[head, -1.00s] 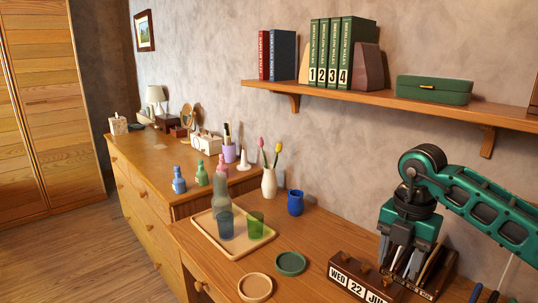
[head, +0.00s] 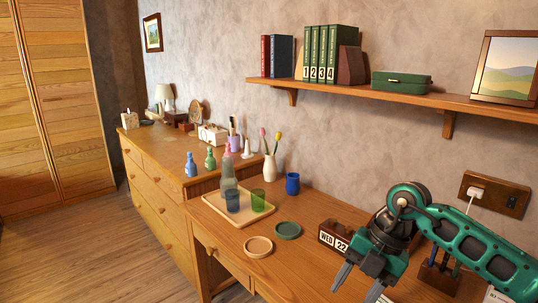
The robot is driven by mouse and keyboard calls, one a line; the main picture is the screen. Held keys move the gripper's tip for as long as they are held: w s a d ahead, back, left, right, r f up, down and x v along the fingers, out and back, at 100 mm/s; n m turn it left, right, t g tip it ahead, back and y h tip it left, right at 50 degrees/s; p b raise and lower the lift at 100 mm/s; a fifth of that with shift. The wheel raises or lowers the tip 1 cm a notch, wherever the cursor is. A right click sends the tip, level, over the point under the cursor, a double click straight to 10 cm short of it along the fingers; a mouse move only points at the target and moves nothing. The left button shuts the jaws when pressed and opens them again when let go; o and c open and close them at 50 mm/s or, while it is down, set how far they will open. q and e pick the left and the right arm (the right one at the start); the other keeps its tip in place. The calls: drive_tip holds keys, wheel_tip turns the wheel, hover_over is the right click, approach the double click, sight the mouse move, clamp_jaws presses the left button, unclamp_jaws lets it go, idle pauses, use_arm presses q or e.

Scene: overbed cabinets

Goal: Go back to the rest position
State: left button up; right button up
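My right gripper (head: 357,283) comes in from the right with its green arm. It hangs over the front right part of the wooden desk, pointing down. Its two grey fingers are spread apart, with only desk surface showing between them. The gripper is beside the date block calendar (head: 333,238) and partly hides its right side. My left gripper is not in the head view.
The desk (head: 300,266) holds a tray (head: 232,212) with a bottle and glasses, two coasters (head: 259,247), a blue cup (head: 292,184) and a tulip vase (head: 270,168). A shelf (head: 400,95) with books and a green box runs above. Floor at left is clear.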

drive_tip(key=s+a+r+m+t+y, duration=0.1)
drive_tip(key=s+a+r+y, duration=0.15)
drive_tip(key=a+y, duration=0.5)
drive_tip(key=s+a+r+t+y, duration=0.1)
drive_tip(key=s+a+y, duration=0.3)
drive_tip(key=a+y, duration=0.3)
drive_tip(key=w+d+f+m+t+h, duration=0.1)
drive_tip(key=d+f+m+t+h, duration=0.4)
drive_tip(key=m+t, duration=0.4)
drive_tip(key=w+d+f+m+t+h, duration=0.1)
drive_tip(key=d+f+m+t+h, duration=0.45)
drive_tip(key=m, duration=0.55)
drive_tip(key=s+d+f+m+g+h, duration=0.2)
drive_tip(key=s+d+f+m+h, duration=0.1)
drive_tip(key=s+f, duration=0.3)
drive_tip(key=s+d+f+m+g+h+p, duration=0.1)
drive_tip(key=s+d+f+m+g+h, duration=0.1)
drive_tip(key=s+f, duration=0.4)
drive_tip(key=shift+s+d+f+m+g+h, duration=0.15)
drive_tip(key=shift+d+f+m+g+h, duration=0.35)
drive_tip(key=shift+f+h, duration=0.25)
